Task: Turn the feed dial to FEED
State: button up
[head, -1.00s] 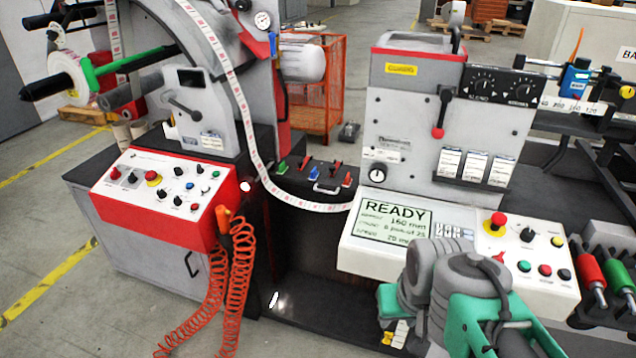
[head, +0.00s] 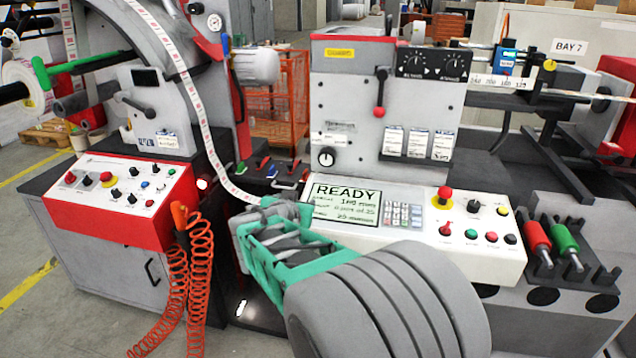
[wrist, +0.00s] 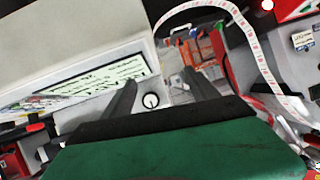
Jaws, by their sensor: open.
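The fingers are spread, with nothing held, and look apart from the dial. The dial's lettering is too small to read, and I cannot tell for sure that this is the feed dial. In the head view my arm hides the lower left of the console, and the fingertips are not clear.
The white console (head: 415,222) below has a READY screen (head: 345,204), keypad and several buttons. A lever with a red knob (head: 379,111) hangs above right of the dial. A curved label web (head: 197,104) runs down to the left. Orange coiled hoses (head: 190,275) hang lower left.

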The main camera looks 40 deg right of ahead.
aim_at(326, 160)
jog(key=d+r+h, duration=0.1)
jog(key=d, duration=0.2)
jog(key=w+d+r+m+t+h+b, duration=0.1)
jog(key=d+h, duration=0.1)
jog(key=d, duration=0.1)
jog(key=w+d+r+m+h, duration=0.1)
jog(key=d+h, duration=0.1)
jog(key=d, duration=0.2)
jog(key=shift+r, duration=0.25)
jog(key=shift+t, duration=0.3)
jog(key=x, duration=0.6)
jog(key=shift+w+d+p, duration=0.25)
jog(key=shift+w+p, duration=0.05)
jog(key=shift+f, duration=0.1)
jog(key=c, duration=1.4)
